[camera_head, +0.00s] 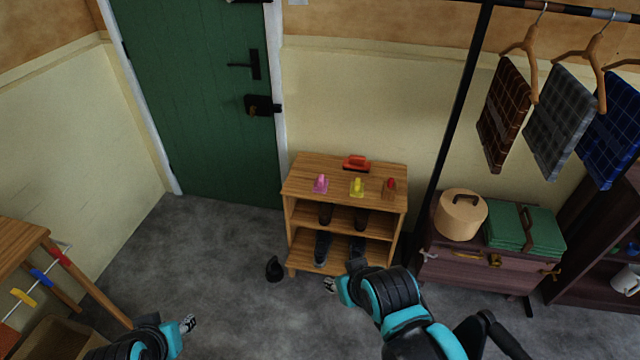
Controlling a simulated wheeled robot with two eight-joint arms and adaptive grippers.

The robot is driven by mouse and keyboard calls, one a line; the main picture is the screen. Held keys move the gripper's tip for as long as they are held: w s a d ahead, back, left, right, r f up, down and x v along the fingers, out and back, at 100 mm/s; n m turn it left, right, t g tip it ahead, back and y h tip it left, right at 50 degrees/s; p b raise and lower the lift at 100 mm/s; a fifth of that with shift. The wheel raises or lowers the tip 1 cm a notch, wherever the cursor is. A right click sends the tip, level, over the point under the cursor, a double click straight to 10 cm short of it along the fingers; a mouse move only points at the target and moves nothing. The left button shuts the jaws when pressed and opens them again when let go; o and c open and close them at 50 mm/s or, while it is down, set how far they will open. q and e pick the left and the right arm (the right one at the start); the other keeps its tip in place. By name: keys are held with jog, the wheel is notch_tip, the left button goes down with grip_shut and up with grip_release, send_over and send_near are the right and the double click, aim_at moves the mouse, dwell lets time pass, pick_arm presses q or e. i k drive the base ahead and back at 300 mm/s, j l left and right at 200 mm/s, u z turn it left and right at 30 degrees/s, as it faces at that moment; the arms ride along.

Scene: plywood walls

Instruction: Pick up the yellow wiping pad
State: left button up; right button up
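The yellow wiping pad (357,187) sits on top of a small wooden shelf (300,180), between a pink pad (321,184) and a brown pad with a red handle (389,188). My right gripper (329,285) is in front of the shelf, below the pad in the picture and clear of it. My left gripper (189,323) is at the lower left, over the floor and far from the shelf. Both grippers are small in view, and their finger opening cannot be made out.
A red-orange object (356,162) lies at the shelf top's back edge. Dark shoes (323,246) stand on the lower shelves. A small black object (273,268) is on the floor at left. A clothes rack and a chest (470,268) stand at right.

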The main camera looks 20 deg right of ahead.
aim_at(357, 187)
jog(key=z, duration=1.5)
jog(key=i+j+z, duration=0.3)
jog(key=i+j, duration=0.25)
jog(key=i+j+z, duration=0.25)
jog(key=i+j, duration=0.4)
jog(key=i, duration=0.05)
